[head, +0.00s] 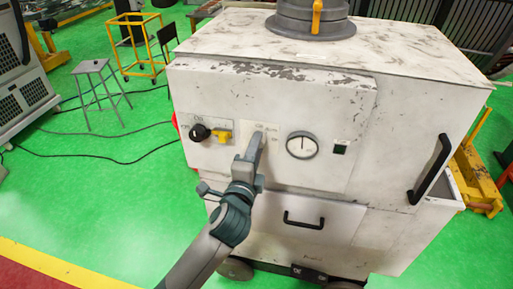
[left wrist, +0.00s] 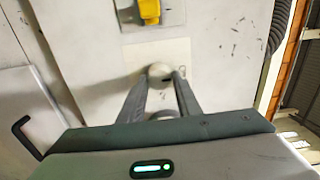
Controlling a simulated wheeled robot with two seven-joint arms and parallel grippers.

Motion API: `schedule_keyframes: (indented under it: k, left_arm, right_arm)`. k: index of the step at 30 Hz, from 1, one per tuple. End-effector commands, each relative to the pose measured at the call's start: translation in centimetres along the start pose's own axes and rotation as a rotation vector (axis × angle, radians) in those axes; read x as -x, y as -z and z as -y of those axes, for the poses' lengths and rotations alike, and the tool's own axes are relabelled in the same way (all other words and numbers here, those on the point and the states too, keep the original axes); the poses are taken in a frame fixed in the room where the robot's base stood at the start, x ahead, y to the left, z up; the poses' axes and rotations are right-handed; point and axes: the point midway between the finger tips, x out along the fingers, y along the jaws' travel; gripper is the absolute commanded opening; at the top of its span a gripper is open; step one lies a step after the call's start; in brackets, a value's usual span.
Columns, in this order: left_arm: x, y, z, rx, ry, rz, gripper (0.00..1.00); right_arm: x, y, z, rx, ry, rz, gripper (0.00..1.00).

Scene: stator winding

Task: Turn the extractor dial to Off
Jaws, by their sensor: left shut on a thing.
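The extractor is a worn white cabinet (head: 290,105) in the middle of the head view. My left gripper (head: 257,140) reaches its front panel from below. In the left wrist view, my left gripper (left wrist: 163,78) has its two fingers shut on a pale round dial (left wrist: 159,70) on a light plate. In the head view the fingers hide most of the dial, and I cannot read its setting. My right gripper is not in view.
Left of the dial are a black knob (head: 200,132) and a yellow switch (head: 222,136). Right of it is a round gauge (head: 302,145). A black drawer handle (head: 304,219) sticks out below.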

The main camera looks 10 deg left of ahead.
Motion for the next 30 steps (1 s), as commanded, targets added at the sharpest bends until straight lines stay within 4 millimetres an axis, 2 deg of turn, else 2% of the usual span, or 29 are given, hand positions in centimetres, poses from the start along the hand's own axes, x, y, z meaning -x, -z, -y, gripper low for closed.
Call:
schedule_keyframes:
  k: [2, 3, 5, 15, 20, 26, 30]
  left_arm:
    - [0.0, 0.0, -0.1, 0.001, -0.003, 0.0, 0.08]
    - [0.0, 0.0, -0.1, 0.001, -0.003, 0.0, 0.38]
    - [0.0, 0.0, -0.1, 0.001, -0.003, 0.0, 0.49]
    - [0.1, 0.0, -0.1, 0.0, -0.001, 0.0, 0.49]
    - [0.8, 0.0, -0.2, 0.0, 0.0, -0.001, 0.49]
    - [3.1, 0.0, -0.3, 0.001, 0.0, -0.001, 0.49]
    - [5.7, 0.0, -0.4, 0.002, 0.0, -0.002, 0.49]
  right_arm:
    - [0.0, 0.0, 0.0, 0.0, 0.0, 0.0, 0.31]
    - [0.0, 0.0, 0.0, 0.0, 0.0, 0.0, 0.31]
    - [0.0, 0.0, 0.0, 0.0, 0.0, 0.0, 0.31]
    - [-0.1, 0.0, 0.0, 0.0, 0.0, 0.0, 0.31]
    - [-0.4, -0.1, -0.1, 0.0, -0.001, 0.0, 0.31]
    - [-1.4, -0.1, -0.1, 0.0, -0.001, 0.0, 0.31]
    - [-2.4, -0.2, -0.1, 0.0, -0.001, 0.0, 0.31]
